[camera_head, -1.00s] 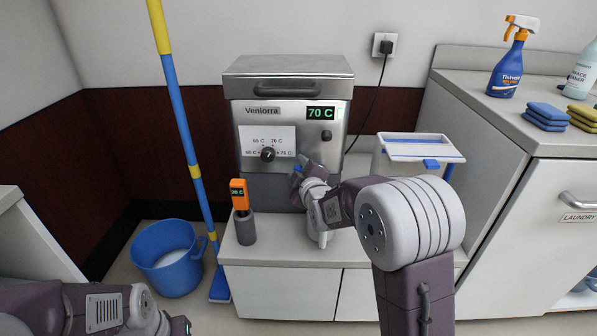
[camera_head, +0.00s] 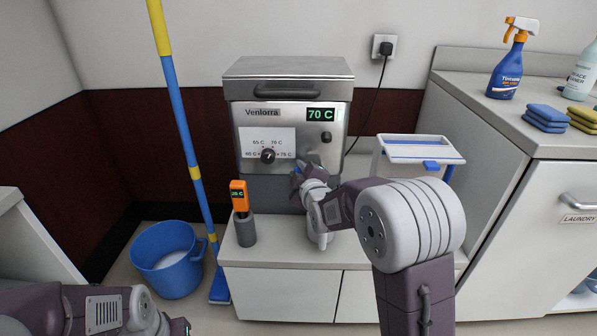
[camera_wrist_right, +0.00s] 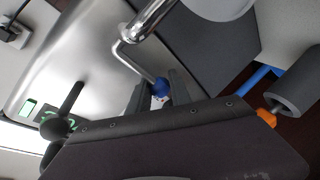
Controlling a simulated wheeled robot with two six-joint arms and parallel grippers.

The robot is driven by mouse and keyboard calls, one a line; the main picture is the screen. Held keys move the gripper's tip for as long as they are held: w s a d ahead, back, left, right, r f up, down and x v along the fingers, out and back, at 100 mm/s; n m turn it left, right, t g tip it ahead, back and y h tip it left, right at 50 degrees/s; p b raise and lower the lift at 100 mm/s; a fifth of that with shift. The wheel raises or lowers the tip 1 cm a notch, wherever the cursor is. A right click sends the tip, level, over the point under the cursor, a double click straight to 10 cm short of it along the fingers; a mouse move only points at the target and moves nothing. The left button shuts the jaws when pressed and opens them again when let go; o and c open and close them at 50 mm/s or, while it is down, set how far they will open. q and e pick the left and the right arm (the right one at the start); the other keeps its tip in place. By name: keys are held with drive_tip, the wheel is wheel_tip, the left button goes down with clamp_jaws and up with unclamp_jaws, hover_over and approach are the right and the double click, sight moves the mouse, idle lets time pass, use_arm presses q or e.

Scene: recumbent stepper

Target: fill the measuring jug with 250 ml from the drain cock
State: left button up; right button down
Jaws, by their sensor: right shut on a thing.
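The steel Venlorra tank (camera_head: 290,97) stands on the white cabinet and its display reads 70 C. The drain cock (camera_wrist_right: 145,22) shows in the right wrist view as a metal spout with a bent lever ending in a blue knob (camera_wrist_right: 160,87). My right gripper (camera_head: 298,180) is at the tank's lower front, its fingers shut on the blue knob. My arm hides most of the cock in the head view. A pale round thing (camera_wrist_right: 218,5) at the wrist view's top edge may be the measuring jug; its contents cannot be seen. My left gripper's fingers are out of frame.
An orange thermometer (camera_head: 239,195) sits in a grey holder (camera_head: 246,230) left of my right gripper. A blue bucket (camera_head: 168,259) and a mop (camera_head: 187,140) stand at left. A white tray stand (camera_head: 420,150) is at right, beside a counter with a spray bottle (camera_head: 507,65).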

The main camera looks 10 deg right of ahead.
drive_tip(key=shift+s+n+y, duration=0.15)
drive_tip(key=shift+n+y, duration=0.15)
drive_tip(key=shift+y, duration=0.1)
idle(0.5)
drive_tip(key=c, duration=1.2)
unclamp_jaws()
drive_tip(key=p+v, duration=0.2)
drive_tip(key=v, duration=0.7)
drive_tip(key=shift+a, duration=0.1)
